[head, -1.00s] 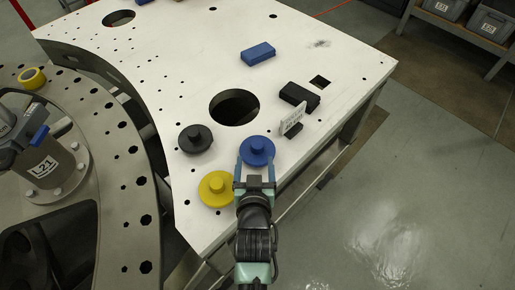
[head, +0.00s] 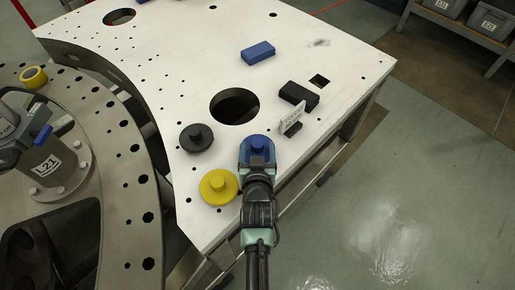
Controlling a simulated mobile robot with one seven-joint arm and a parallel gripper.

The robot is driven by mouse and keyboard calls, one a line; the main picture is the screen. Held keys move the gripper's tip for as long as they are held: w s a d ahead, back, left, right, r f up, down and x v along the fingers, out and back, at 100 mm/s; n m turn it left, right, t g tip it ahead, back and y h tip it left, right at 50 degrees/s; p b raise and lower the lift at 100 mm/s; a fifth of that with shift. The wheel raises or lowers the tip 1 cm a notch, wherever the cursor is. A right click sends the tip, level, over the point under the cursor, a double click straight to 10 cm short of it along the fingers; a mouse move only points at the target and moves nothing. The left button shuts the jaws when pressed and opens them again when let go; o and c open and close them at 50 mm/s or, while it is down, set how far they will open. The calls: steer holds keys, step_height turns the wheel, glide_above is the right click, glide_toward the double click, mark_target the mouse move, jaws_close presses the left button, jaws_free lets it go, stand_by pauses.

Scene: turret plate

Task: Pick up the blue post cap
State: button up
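The blue post cap (head: 257,142) is a round flanged disc with a short knob, lying on the white plate near its front edge. My gripper (head: 257,152) is over the cap from the front, with its fingers at either side of the knob. The gripper body covers the front part of the cap. The fingers look apart around the knob; whether they touch it cannot be seen.
A yellow cap (head: 218,187) lies close at the left and a black cap (head: 196,138) behind it. A blue block (head: 258,52) lies farther back. A large hole (head: 234,106) opens behind the cap.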

jaws_close()
steer(key=shift+r, duration=0.15)
